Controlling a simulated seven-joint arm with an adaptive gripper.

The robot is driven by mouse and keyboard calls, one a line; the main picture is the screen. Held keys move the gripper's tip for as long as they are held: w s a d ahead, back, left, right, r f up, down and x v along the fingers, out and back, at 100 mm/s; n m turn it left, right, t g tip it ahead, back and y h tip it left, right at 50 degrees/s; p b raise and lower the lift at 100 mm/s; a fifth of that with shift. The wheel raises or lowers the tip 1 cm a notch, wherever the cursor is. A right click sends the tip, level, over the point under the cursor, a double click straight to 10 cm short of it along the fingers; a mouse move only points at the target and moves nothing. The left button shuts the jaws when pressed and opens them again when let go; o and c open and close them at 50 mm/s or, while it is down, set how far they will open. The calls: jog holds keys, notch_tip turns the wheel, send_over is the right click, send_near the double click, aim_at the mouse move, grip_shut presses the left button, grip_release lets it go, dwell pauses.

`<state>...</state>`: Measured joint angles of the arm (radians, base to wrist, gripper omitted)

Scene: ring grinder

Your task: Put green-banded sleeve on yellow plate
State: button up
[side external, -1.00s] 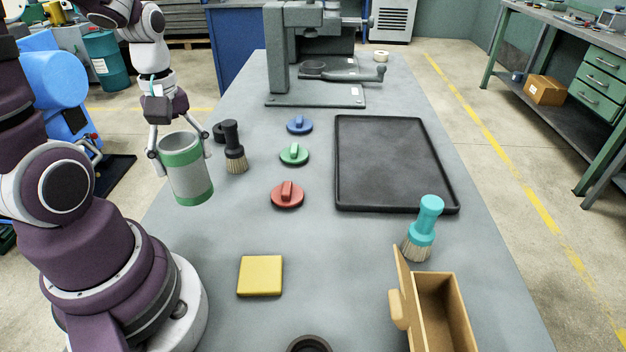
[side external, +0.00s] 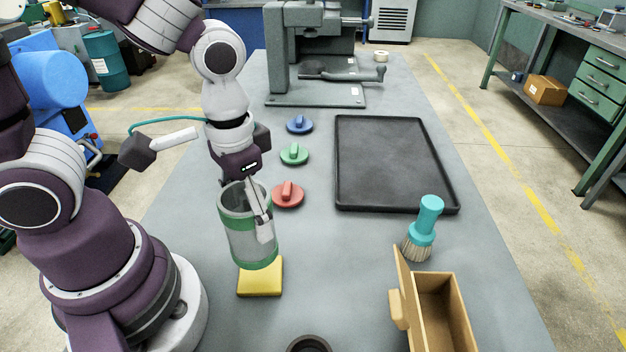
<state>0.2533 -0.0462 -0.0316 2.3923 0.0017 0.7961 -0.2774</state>
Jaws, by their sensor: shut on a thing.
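The green-banded sleeve (side external: 240,236) is a grey open-topped cylinder with green bands at top and bottom. My gripper (side external: 264,225) is shut on its right wall, with one finger showing outside. The sleeve is slightly tilted. In the picture its lower edge overlaps the back part of the yellow plate (side external: 262,283). The plate lies flat on the table near the front. I cannot tell whether the sleeve touches the plate or is just above it.
Red (side external: 288,194), green (side external: 294,154) and blue (side external: 299,125) knobbed discs stand behind the sleeve on the table. A black tray (side external: 451,204), a teal brush (side external: 428,222) and an open wooden box (side external: 462,322) are to the right. A dark ring (side external: 309,345) is at the front edge.

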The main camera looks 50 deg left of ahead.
aim_at(253, 241)
notch_tip(253, 241, down, 5)
jog(key=shift+f, duration=0.2)
jog(key=shift+f, duration=0.15)
jog(key=o, duration=1.2)
jog(key=shift+c, duration=0.2)
jog(key=a+r+t, duration=0.2)
jog(key=r, duration=0.5)
jog(key=a+r+t, duration=0.2)
jog(key=r+t, duration=0.1)
jog(key=r, duration=0.4)
jog(key=shift+w+a+r+t, duration=0.3)
jog(key=shift+a+r, duration=0.05)
jog(key=shift+r, duration=0.05)
